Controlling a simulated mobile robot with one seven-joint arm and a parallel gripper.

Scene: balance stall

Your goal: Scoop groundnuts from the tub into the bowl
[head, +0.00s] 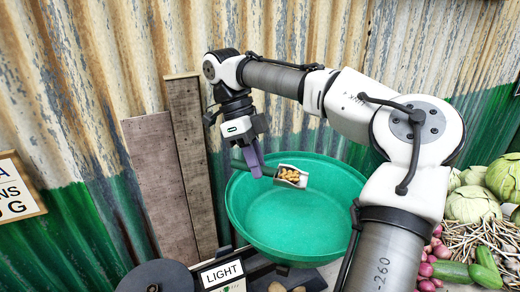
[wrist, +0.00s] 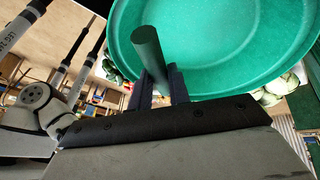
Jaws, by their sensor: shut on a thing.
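My gripper (head: 251,166) is shut on the dark handle of a scoop (head: 291,177) and holds it over the green bowl (head: 262,224). The scoop's metal head holds several tan groundnuts (head: 290,173) and looks about level. The bowl is wide and round, and the inside that shows is bare. In the wrist view the dark green handle (wrist: 147,55) stands between my fingers (wrist: 162,85), with the bowl's green rim (wrist: 130,75) behind it. The scoop's head is hidden there. I do not see the tub in either view.
A scale with a sign reading LIGHT (head: 222,273) stands below the bowl. Cabbages (head: 475,203), onions (head: 428,270) and green vegetables (head: 485,262) lie at the right. Wooden planks (head: 165,180) lean on the corrugated wall at the left.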

